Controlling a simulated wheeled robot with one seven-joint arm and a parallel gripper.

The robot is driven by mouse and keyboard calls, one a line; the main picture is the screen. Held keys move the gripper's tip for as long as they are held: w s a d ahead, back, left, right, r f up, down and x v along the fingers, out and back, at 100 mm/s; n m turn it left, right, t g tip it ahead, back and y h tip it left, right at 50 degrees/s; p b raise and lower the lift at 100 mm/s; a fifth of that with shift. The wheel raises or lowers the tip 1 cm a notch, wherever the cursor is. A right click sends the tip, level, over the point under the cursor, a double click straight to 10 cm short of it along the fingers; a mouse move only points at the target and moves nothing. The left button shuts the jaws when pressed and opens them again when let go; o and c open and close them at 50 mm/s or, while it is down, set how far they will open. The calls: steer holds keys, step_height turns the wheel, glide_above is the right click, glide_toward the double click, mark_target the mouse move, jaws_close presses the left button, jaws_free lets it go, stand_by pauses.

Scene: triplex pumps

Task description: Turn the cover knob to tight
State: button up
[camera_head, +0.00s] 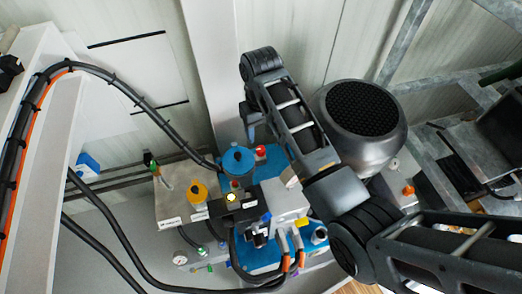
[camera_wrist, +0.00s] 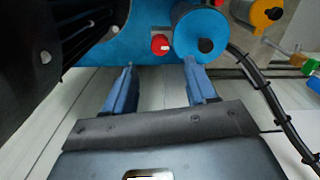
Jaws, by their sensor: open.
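I cannot tell which part is the cover knob. A small red knob (camera_head: 260,151) sits on the blue pump body (camera_head: 284,164), beside a round blue cap (camera_head: 238,161) with a dark centre. In the wrist view the red knob (camera_wrist: 160,44) lies just beyond the gap between my fingertips, and the blue cap (camera_wrist: 194,32) is right of it. A yellow knob (camera_head: 197,190) stands farther left and also shows in the wrist view (camera_wrist: 262,12). My gripper (camera_wrist: 159,66) is open and empty, apart from these parts. Whether any knob is tight cannot be seen.
A large dark motor housing (camera_head: 365,115) stands right of the pump. Thick black hoses (camera_head: 125,90) loop at the left and below. A metal frame (camera_head: 405,40) rises at the right. The pale wall (camera_head: 285,35) is behind my gripper.

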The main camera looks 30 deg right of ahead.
mark_target(261, 148)
steer(key=shift+f+b, duration=0.4)
steer(key=shift+f, duration=3.8)
steer(key=shift+c, duration=0.5)
steer(key=c, duration=1)
steer(key=shift+o, duration=0.2)
